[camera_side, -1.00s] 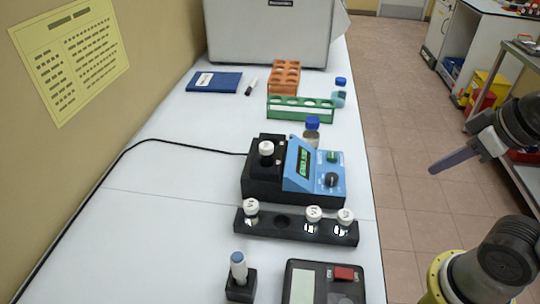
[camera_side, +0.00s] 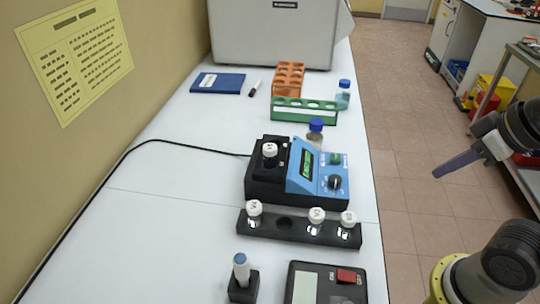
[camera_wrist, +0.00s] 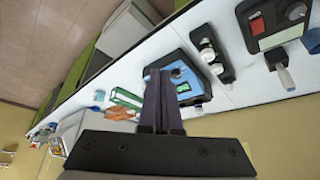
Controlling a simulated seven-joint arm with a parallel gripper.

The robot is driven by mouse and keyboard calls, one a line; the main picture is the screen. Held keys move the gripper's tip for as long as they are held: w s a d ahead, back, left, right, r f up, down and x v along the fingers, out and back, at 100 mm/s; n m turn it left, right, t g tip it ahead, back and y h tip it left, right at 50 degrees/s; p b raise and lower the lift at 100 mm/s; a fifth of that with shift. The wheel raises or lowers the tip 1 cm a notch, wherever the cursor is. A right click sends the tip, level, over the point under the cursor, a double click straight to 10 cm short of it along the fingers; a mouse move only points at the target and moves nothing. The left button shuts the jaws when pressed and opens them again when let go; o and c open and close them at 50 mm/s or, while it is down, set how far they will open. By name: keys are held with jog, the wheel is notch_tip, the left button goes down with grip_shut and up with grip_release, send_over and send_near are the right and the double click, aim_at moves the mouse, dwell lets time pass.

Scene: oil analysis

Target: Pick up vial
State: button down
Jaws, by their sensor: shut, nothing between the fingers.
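Several white-capped vials are in view. Three stand in a black rack (camera_side: 300,238): a left vial (camera_side: 255,212), a middle vial (camera_side: 316,219) and a right vial (camera_side: 348,222). An empty hole is between the left and middle ones. Another white-capped vial (camera_side: 270,152) sits in the well of a blue and black meter (camera_side: 318,178). My gripper (camera_side: 437,175) is shut and empty, off the bench's right side and well apart from the vials. In the wrist view my shut fingers (camera_wrist: 158,74) cover part of the meter (camera_wrist: 188,84); the rack (camera_wrist: 211,54) shows beyond.
A blue-capped bottle (camera_side: 315,133) stands behind the meter. Green (camera_side: 303,115) and orange (camera_side: 288,80) racks stand further back. A blue-topped marker (camera_side: 240,268) in a stand and a dark device (camera_side: 325,285) are at the front. A cable runs along the left.

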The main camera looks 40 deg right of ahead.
jog(key=c, duration=1.5)
grip_release()
jog(key=shift+c, duration=0.2)
jog(key=o, duration=1.1)
